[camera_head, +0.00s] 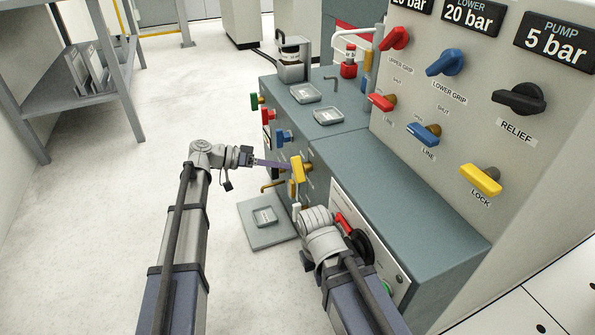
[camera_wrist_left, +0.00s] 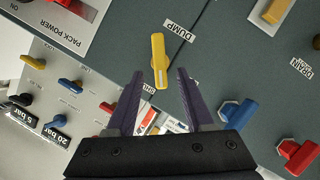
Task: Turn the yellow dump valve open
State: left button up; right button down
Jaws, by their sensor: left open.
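The yellow dump valve handle (camera_head: 297,170) is on the front face of the low grey-green cabinet. In the left wrist view the yellow handle (camera_wrist_left: 159,55) lies beside the DUMP label, roughly in line with the fingers. My left gripper (camera_head: 272,164) reaches to it from the left. Its two purple fingers (camera_wrist_left: 160,75) are apart, with the handle's near end between their tips in the picture. I cannot tell whether they touch it. My right arm comes in at the lower middle, and its gripper is hidden from view.
Blue (camera_wrist_left: 238,112) and red (camera_wrist_left: 297,156) handles sit on the same face. A red power switch (camera_head: 343,222) is near my right arm. A grey tray (camera_head: 262,226) lies on the floor below. The tall panel (camera_head: 440,135) stands right.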

aim_at(293, 167)
pick_arm(q)
jog(key=b+x, duration=0.1)
jog(key=x, duration=0.5)
grip_shut()
dwell(0.4)
